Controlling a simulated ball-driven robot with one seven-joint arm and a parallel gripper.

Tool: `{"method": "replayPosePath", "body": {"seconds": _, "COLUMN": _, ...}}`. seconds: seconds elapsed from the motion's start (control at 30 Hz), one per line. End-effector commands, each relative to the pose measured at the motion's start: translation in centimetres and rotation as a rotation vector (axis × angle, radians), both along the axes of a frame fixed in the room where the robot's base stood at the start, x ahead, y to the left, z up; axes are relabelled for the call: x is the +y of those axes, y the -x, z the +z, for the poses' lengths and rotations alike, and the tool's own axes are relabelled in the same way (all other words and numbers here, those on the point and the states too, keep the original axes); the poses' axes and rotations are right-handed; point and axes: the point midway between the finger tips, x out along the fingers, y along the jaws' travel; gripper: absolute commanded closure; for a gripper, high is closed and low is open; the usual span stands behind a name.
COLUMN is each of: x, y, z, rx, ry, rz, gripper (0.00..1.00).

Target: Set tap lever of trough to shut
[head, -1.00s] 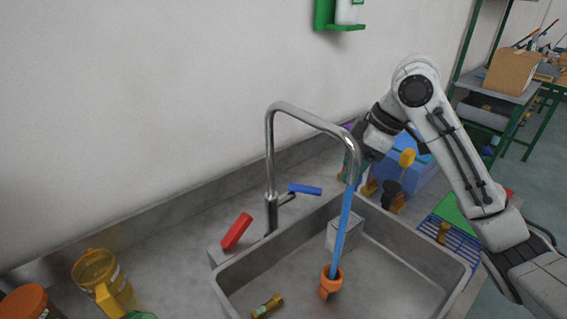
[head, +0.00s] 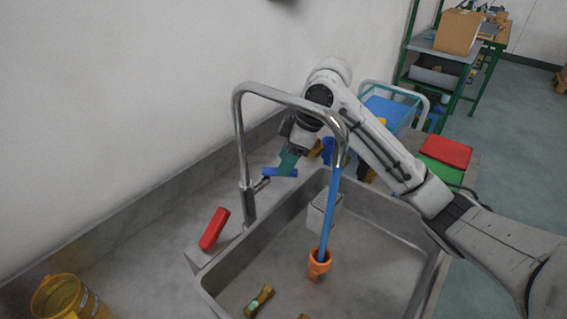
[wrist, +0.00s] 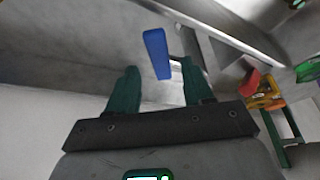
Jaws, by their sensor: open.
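The trough (head: 385,208) is a grey sink with a tall chrome tap (head: 241,150) at its back left edge. A blue stream of water (head: 331,205) runs from the spout into an orange cup-like part (head: 319,264) in the trough. The tap's blue lever (head: 280,172) points right from the tap base. In the wrist view the blue lever (wrist: 157,53) lies beyond and between the two green fingers. My gripper (wrist: 160,82) is open and empty.
A yellow mug (head: 70,298) is at the lower left. A brass-coloured fitting (head: 259,301) lies in the trough. A blue bin (head: 388,112) and a red box (head: 446,151) stand behind and right.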

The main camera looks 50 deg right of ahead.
Motion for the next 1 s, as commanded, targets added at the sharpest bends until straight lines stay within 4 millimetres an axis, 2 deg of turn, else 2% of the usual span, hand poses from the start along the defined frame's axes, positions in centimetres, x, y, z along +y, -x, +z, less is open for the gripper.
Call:
{"method": "replayPosePath", "body": {"seconds": 0.2, "x": 0.4, "y": -0.5, "z": -1.6, "rx": 0.001, "ry": 0.001, "rz": 0.001, "gripper": 0.49}}
{"method": "replayPosePath", "body": {"seconds": 0.5, "x": 0.5, "y": -0.6, "z": -1.8, "rx": 0.0, "ry": 0.0, "rz": 0.001, "gripper": 0.49}}
{"method": "replayPosePath", "body": {"seconds": 1.0, "x": 0.5, "y": -0.6, "z": -1.8, "rx": 0.0, "ry": 0.0, "rz": 0.001, "gripper": 0.96}}
